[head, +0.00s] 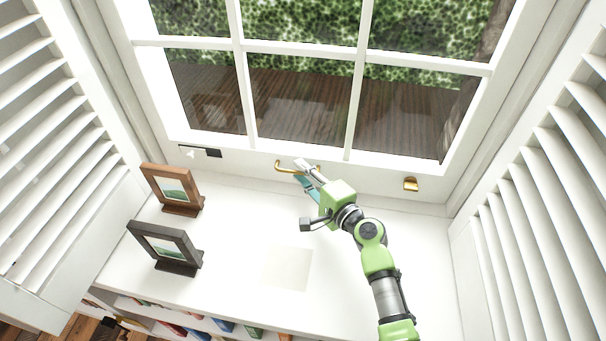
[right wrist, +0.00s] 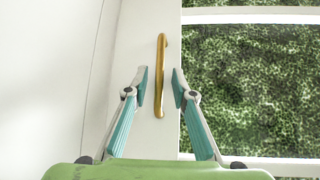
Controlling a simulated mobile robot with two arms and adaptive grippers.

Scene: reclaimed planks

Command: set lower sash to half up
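The lower sash (head: 400,168) is a white frame with several panes at the back of the white sill. Its bottom rail looks down at the sill, though any gap is hard to tell. A brass bar handle (head: 283,168) is on the bottom rail; it also shows in the right wrist view (right wrist: 160,75). My right gripper (head: 303,170) is at the handle. In the right wrist view its two teal-padded fingers (right wrist: 160,78) stand apart, one on each side of the handle, with space visible on both sides. My left gripper is not in view.
A brown picture frame (head: 172,188) and a dark grey one (head: 165,248) stand at the left of the sill. A small brass fitting (head: 411,184) and a black piece (head: 207,152) are near the rail. White louvred shutters (head: 540,190) flank the window.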

